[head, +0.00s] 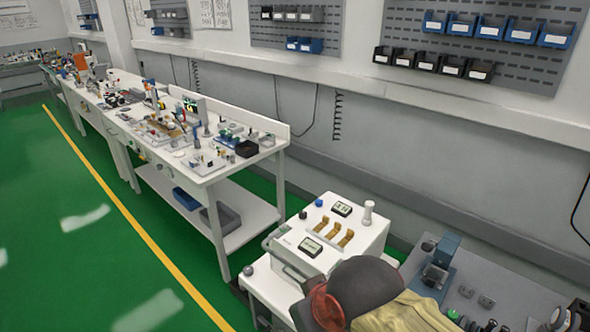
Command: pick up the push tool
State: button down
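I cannot make out with certainty which thing is the push tool. A white cart (318,262) stands at the lower middle. Its top carries several brass-coloured levers (333,232), two small displays, a blue knob (319,202), a dark knob and a pale upright peg (368,212) at the back right corner. My gripper does not show.
A long white bench (232,174) crowded with small tools and parts runs along the wall at left. A grey-topped surface with a blue device (443,262) lies at lower right. Blue and black bins hang on the wall panel (480,50). Green floor at left is clear.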

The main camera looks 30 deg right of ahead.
aim_at(366, 220)
jog(key=z, duration=1.3)
jog(key=i+j, duration=0.1)
jog(key=j, duration=0.25)
jog(key=i+j, duration=0.15)
jog(key=j, duration=0.15)
jog(key=i+j, duration=0.25)
jog(key=j, duration=0.2)
jog(key=i+j, duration=0.25)
jog(key=j, duration=0.15)
jog(key=i+j, duration=0.2)
jog(key=j, duration=0.25)
jog(key=i+l, duration=0.1)
jog(key=i, duration=0.1)
